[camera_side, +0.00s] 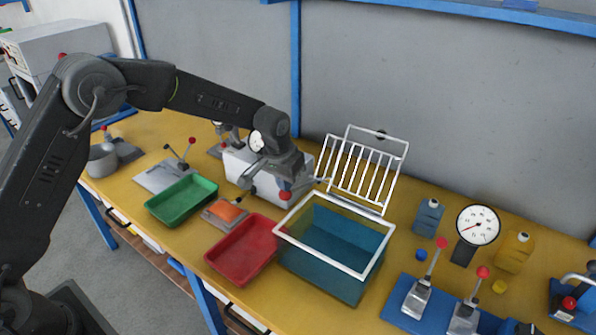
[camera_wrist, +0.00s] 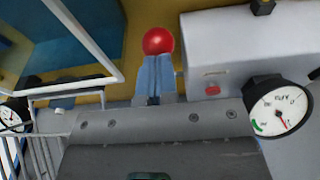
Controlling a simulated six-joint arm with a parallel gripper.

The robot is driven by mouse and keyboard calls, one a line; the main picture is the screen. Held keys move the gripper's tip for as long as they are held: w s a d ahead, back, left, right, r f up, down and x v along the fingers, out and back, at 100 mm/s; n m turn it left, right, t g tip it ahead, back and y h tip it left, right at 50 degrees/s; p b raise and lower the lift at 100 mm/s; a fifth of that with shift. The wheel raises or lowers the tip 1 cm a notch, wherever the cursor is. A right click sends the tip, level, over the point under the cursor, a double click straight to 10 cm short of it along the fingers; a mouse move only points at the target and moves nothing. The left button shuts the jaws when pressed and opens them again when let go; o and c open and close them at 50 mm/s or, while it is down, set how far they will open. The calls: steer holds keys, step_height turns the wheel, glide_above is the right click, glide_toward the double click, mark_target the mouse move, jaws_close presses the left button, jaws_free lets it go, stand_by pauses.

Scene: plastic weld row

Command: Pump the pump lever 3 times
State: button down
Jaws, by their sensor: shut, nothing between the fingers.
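The pump looks like a white box (camera_side: 235,160) with a round gauge (camera_side: 256,141); in the wrist view the box (camera_wrist: 215,50) is at the upper right, with the gauge (camera_wrist: 280,106) below it. A red ball knob (camera_side: 285,195), apparently the pump lever's, shows just below my gripper (camera_side: 286,185). In the wrist view the knob (camera_wrist: 158,41) is right at the tips of my blue gripper fingers (camera_wrist: 155,60). The fingers are shut with nothing between them. Whether they touch the knob I cannot tell. Most of the lever's rod is hidden.
A teal bin (camera_side: 322,262) with a white rim and raised white grid lid (camera_side: 365,170) stands close on the right. A red tray (camera_side: 242,250) and green tray (camera_side: 181,200) lie in front. Two red-knobbed levers on a blue plate (camera_side: 398,292) stand farther right.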

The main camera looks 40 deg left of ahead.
steer(key=shift+s+f, duration=0.3)
steer(key=shift+f, duration=0.25)
steer(key=shift+f, duration=0.4)
step_height(320, 180, up, 11)
steer(key=w, duration=0.3)
steer(key=shift+f, duration=0.15)
stand_by(0.6)
stand_by(0.4)
